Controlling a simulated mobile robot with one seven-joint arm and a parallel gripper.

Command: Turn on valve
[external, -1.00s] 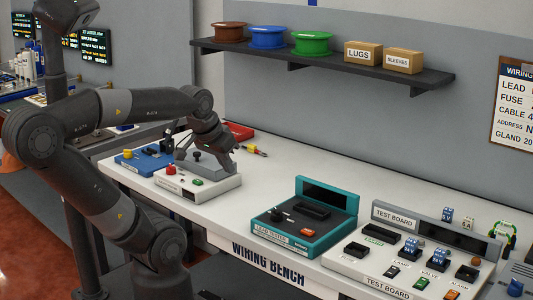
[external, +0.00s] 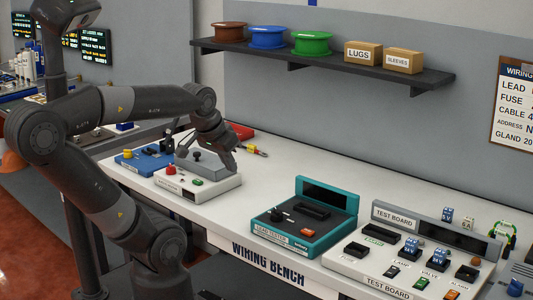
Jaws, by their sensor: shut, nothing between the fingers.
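The test board (external: 349,257) stands at the lower right of the external view, with a grey upright back. A label reading VALVE shows on its face, with a blue and white module above it. Below it is a green rocker switch (external: 421,284), between a black switch (external: 391,271) and an orange switch (external: 452,295). Whether the switches are on or off is too small to tell. My gripper (external: 232,171) is shut and empty. It points down by the right side of a white and grey box (external: 215,187), far left of the test board; I cannot tell whether it touches the box.
A teal lead tester (external: 303,245) stands on the bench between my gripper and the test board. A blue box (external: 130,161) and a red tray (external: 240,130) lie at the left. A shelf (external: 330,63) with spools and cartons hangs above. Bare bench (external: 285,180) lies behind the tester.

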